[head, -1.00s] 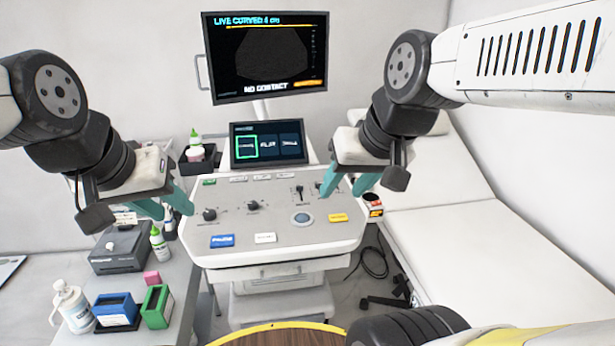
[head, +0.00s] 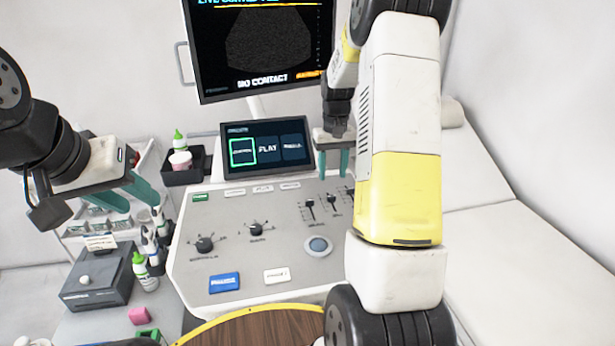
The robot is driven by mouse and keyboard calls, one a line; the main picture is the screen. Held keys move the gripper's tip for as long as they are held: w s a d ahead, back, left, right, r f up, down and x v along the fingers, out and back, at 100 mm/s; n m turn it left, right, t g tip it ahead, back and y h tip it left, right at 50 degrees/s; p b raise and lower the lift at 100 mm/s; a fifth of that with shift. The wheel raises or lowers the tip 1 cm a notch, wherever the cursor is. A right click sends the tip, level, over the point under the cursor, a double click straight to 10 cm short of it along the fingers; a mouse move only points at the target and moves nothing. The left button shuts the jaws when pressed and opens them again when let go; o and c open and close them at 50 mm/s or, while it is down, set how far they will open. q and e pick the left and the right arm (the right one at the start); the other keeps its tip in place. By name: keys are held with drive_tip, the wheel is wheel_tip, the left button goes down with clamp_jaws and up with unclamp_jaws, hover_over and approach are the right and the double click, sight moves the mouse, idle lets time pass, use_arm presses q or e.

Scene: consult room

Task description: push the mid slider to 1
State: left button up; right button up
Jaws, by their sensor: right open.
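The grey control panel (head: 287,238) of the console carries a group of sliders at its right side. A left slider (head: 310,208), a middle slider (head: 332,204) and a right slider (head: 349,192) show as black knobs in dark slots. Their scale marks are too small to read. My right gripper (head: 333,176) is open, teal fingers pointing down, just behind and above the middle slider. I cannot tell if it touches the panel. My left gripper (head: 142,204) is left of the panel, fingers apart and empty.
My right arm covers the panel's right edge. Two dark knobs, a trackball (head: 318,246), a blue button (head: 224,282) and a white button (head: 277,275) share the panel. A touchscreen (head: 267,148) and monitor (head: 262,45) stand behind. Bottles and a black box (head: 97,277) are at left.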

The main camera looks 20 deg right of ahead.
sight(331, 199)
drive_tip(key=shift+w+f, duration=0.15)
drive_tip(key=shift+f, duration=0.25)
wheel_tip(331, 199, down, 7)
drive_tip(key=shift+f, duration=0.15)
clamp_jaws()
idle(1.3)
